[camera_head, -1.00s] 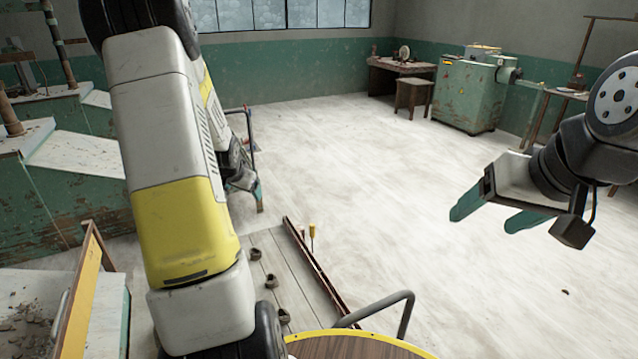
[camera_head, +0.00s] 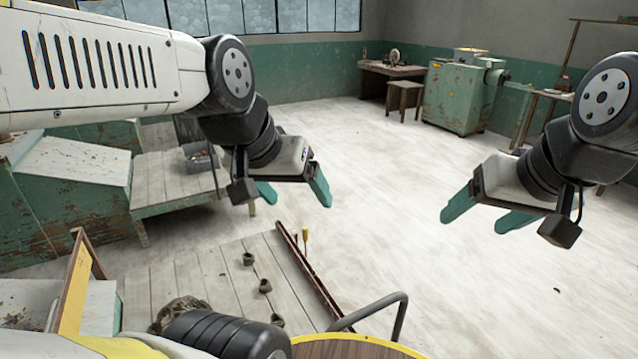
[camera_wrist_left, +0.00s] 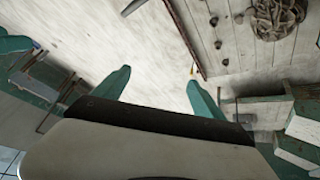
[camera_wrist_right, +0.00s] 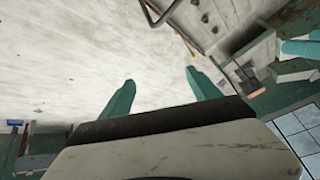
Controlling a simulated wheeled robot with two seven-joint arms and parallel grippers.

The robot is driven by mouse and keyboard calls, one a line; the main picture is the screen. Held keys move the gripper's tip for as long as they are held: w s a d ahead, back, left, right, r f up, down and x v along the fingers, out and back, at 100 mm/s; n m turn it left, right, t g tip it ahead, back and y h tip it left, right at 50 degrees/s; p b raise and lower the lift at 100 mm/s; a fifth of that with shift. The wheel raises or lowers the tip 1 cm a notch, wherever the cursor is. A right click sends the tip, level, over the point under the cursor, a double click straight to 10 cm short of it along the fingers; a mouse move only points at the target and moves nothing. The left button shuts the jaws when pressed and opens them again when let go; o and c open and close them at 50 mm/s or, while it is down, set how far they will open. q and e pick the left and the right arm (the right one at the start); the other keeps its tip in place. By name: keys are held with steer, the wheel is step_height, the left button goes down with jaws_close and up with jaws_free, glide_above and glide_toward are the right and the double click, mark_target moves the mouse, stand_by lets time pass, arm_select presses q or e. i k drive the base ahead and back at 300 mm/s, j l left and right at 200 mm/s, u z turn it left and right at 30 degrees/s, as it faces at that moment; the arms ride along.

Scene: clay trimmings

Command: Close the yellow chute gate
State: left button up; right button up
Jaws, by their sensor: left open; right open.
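A yellow panel, which looks like the chute gate (camera_head: 74,292), stands raised at the lower left of the head view, with a brown edge. It stands at the side of a pale chute or bin (camera_head: 103,300); its lower end is cut off by my own arm. My left gripper (camera_head: 294,192) is open and empty in mid-air, well to the right of the gate and above it in the picture. My right gripper (camera_head: 482,215) is open and empty over the bare floor at right, far from the gate. Neither wrist view clearly shows the gate.
A plank platform (camera_head: 150,282) holds several small brown lumps and a larger clay heap (camera_head: 178,312). A rust-brown rail (camera_head: 305,265) edges it. A low bench (camera_head: 160,185) bears a grey box (camera_head: 198,157). A green machine (camera_head: 455,95) stands at the back. The middle floor is clear.

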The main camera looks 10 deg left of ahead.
mark_target(70, 322)
steer(key=u, duration=1.55)
